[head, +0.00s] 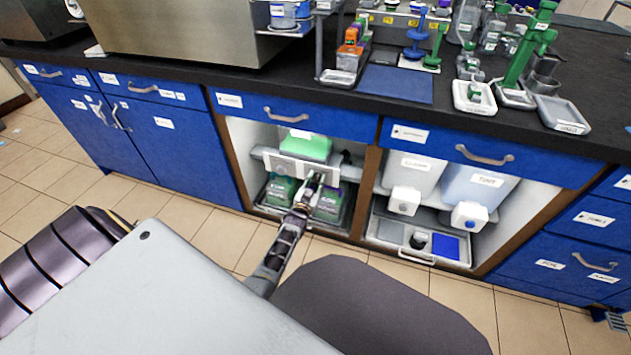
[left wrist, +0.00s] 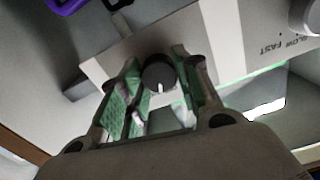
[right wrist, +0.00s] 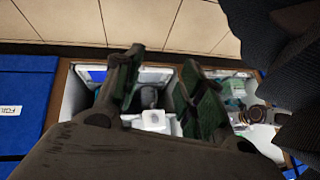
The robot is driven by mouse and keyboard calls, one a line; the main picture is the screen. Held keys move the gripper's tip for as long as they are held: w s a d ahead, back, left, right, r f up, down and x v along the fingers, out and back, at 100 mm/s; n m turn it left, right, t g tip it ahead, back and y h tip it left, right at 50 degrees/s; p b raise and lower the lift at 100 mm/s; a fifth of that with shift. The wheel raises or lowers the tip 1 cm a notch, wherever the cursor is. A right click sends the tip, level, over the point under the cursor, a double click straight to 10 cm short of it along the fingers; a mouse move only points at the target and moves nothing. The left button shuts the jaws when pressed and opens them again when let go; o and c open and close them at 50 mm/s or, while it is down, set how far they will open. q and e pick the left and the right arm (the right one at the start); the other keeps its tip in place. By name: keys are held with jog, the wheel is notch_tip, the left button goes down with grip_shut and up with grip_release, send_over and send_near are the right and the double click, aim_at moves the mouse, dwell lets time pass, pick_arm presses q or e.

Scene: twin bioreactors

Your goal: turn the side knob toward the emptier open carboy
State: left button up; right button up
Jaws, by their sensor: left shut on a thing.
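A dark round knob (left wrist: 158,74) with a white mark sits on a pale pump panel in the left wrist view. Its mark points down in that view. My left gripper (left wrist: 160,84) has its green-padded fingers on either side of the knob, shut on it. In the head view my left gripper (head: 314,182) reaches to the pump (head: 285,168) in the left open bay. Two carboys, a left one (head: 281,188) and a right one (head: 328,206), stand below the pump; their levels are unclear. My right gripper (right wrist: 158,92) is open and empty in the right wrist view.
Another, grey knob (left wrist: 305,16) is beside "SLOW FAST" lettering. A green-topped box (head: 309,147) is above the pump. The right bay holds two tanks with taps (head: 404,201) above a tray (head: 388,231). The tiled floor (head: 220,225) is clear.

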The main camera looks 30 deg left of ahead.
pick_arm(q)
jog(key=m, duration=0.4)
jog(key=shift+m, duration=0.3)
dwell(0.3)
jog(key=o, duration=1)
jog(key=shift+o, duration=0.2)
jog(key=shift+r, duration=0.2)
jog(key=shift+r, duration=4.8)
